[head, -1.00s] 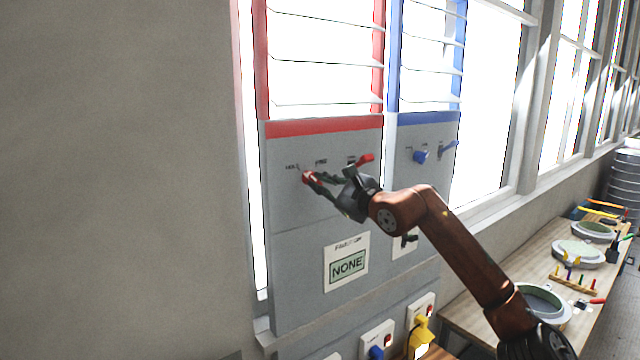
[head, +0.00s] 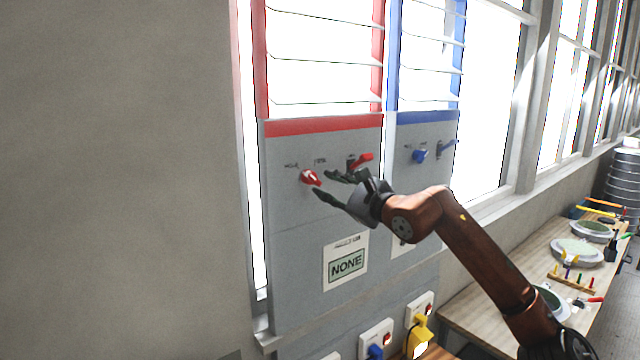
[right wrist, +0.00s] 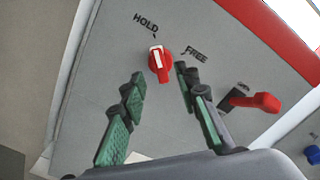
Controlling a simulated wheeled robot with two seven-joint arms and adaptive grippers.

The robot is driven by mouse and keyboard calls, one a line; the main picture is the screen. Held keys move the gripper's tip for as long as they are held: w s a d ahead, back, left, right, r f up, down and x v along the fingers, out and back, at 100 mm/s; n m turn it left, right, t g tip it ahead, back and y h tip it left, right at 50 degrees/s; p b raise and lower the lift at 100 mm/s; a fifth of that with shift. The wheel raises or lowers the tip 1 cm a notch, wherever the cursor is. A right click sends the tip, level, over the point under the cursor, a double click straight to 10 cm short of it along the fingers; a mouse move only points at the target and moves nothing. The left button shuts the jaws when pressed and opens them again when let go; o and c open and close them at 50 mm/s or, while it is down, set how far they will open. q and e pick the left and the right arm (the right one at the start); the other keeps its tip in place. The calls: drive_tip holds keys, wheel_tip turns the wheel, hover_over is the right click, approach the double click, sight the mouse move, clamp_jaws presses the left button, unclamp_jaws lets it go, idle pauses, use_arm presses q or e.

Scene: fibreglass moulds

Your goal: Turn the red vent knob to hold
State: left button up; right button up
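The red vent knob (head: 310,178) is on the grey panel under the red-framed louvres. In the right wrist view, the knob (right wrist: 161,70) has its white mark toward the HOLD label (right wrist: 146,24) and its tick, away from the FREE label (right wrist: 195,54). My right gripper (head: 324,184) is open and empty, just right of the knob in the head view. In the wrist view its green-padded fingers (right wrist: 159,88) are spread, with the knob showing beyond and between the tips. They look clear of it. My left gripper is not in view.
A red lever (head: 360,161) is close to the right gripper's fingers. A blue knob (head: 420,156) and blue lever (head: 446,148) are on the neighbouring panel. A card reading NONE (head: 346,264) is below. A workbench (head: 470,308) with moulds stands at the right.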

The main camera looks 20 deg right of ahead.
drive_tip(key=v, duration=0.8)
drive_tip(key=shift+s, duration=0.1)
